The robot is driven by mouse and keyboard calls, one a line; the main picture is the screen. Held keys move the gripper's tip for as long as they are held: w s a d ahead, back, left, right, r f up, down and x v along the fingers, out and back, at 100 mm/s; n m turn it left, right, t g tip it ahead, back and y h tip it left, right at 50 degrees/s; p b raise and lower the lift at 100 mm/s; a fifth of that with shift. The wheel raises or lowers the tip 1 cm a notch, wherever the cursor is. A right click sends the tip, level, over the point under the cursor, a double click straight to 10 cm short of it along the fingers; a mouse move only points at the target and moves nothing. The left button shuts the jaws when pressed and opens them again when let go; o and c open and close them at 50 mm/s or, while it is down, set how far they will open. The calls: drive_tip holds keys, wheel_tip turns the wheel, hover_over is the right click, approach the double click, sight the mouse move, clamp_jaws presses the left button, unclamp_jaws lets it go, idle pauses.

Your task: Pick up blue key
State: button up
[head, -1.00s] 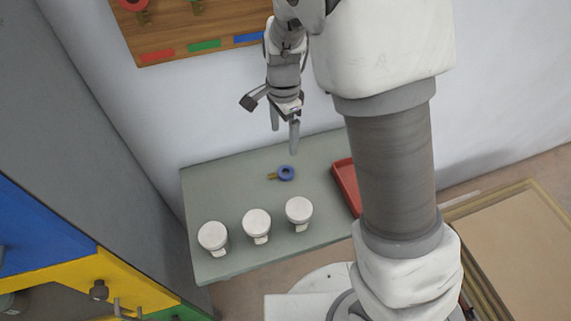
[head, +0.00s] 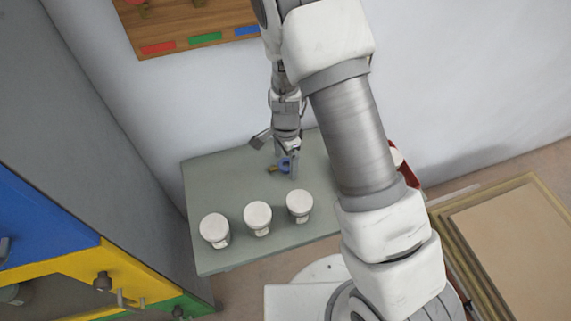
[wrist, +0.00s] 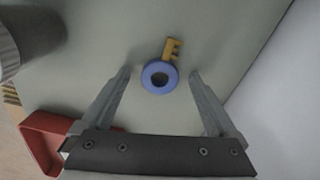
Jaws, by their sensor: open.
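The blue key (head: 285,164) has a round blue ring head and a brass-coloured bit. It lies on the grey-green table (head: 235,180), near its back. In the wrist view the key's blue ring (wrist: 159,77) sits between the two finger lines, a little beyond the fingertips, with the bit pointing away. My gripper (head: 284,166) is above the key with its fingers pointing down, and it partly covers the key in the head view. The wrist view shows my gripper (wrist: 158,73) open, with its fingers apart on either side of the ring and nothing held.
Several white-lidded containers (head: 257,217) stand along the table's front. A red tray (wrist: 45,140) is at the table's right end, mostly hidden by my arm in the head view. A wooden board (head: 180,25) with coloured labels hangs on the wall behind.

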drive_tip(key=shift+f, duration=0.1)
drive_tip(key=c, duration=1.4)
drive_tip(key=shift+c, duration=0.2)
wheel_tip(320, 180, up, 4)
drive_tip(key=shift+d+r, duration=0.15)
drive_tip(key=shift+r, duration=0.1)
drive_tip(key=s+d+r, duration=0.2)
drive_tip(key=d+r, duration=0.1)
drive_tip(key=d, duration=0.2)
drive_tip(key=s+d+r+b, duration=0.1)
drive_tip(key=s+d+r, duration=0.1)
drive_tip(key=d, duration=0.3)
drive_tip(key=shift+s+d+r, duration=0.25)
drive_tip(key=shift+s+r, duration=0.05)
drive_tip(key=shift+r, duration=0.45)
